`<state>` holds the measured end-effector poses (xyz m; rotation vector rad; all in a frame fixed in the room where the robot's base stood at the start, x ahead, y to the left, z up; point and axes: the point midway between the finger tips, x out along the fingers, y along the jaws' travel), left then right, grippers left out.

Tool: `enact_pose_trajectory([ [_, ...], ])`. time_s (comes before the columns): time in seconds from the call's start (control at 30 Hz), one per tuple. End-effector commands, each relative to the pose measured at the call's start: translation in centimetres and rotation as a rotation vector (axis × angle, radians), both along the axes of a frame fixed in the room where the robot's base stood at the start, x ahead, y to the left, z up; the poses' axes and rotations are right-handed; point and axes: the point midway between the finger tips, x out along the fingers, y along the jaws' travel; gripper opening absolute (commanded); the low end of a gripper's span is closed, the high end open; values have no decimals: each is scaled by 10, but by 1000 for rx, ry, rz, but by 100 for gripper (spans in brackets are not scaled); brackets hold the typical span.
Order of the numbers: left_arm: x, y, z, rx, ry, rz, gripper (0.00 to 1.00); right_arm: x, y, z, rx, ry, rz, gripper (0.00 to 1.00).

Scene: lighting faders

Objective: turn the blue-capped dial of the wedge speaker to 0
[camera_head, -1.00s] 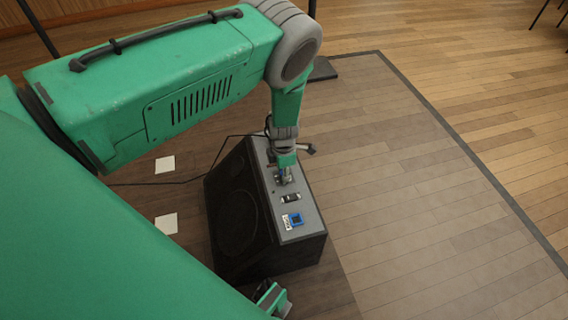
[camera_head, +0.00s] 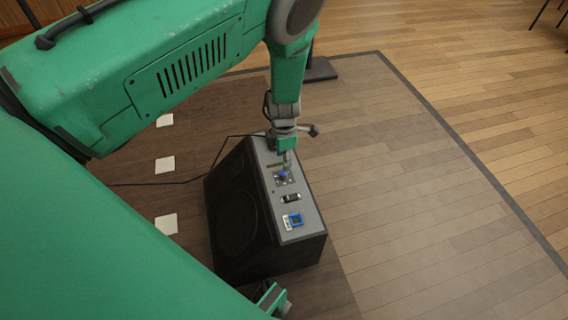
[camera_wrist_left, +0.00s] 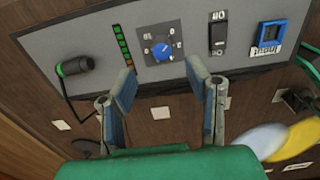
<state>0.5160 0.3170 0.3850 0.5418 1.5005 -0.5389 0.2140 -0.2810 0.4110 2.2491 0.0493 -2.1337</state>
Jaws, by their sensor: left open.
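The wedge speaker (camera_head: 235,225) stands on the floor, its grey control panel facing up. Its blue-capped dial (camera_head: 283,175) sits on a dark scale plate on the panel; it also shows in the left wrist view (camera_wrist_left: 161,51). A light pointer mark shows on the cap, but I cannot read its number surely. My left gripper (camera_head: 288,158) is open and empty above the panel, at the far side of the dial. In the left wrist view its fingers (camera_wrist_left: 160,85) are apart and the dial shows beyond the gap, clear of both.
The panel also carries a rocker switch (camera_wrist_left: 218,34), a blue-framed input socket (camera_wrist_left: 269,36), a green level strip (camera_wrist_left: 123,45) and a plugged cable (camera_wrist_left: 72,66). White square notes (camera_head: 165,165) lie on the floor at left. The floor at right is clear.

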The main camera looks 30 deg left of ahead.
Motion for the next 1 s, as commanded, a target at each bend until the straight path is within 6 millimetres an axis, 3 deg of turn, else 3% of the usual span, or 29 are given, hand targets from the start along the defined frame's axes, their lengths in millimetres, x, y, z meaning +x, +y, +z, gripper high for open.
enact_pose_trajectory([
  [0.1, 1, 0, 24, 1, -2, 0, 44, 0, 0, 0, 0, 0, 0, 40],
  [0.3, 1, 0, 45, 1, -1, 0, 44, 0, 0, 0, 0, 0, 0, 40],
  [0.87, 1, 0, 49, 1, -1, 0, 44, 2, 0, -1, 0, 3, 0, 40],
  [1.0, -10, 4, 43, 18, 10, -50, 44, 2, 0, -1, 0, 3, 0, 40],
])
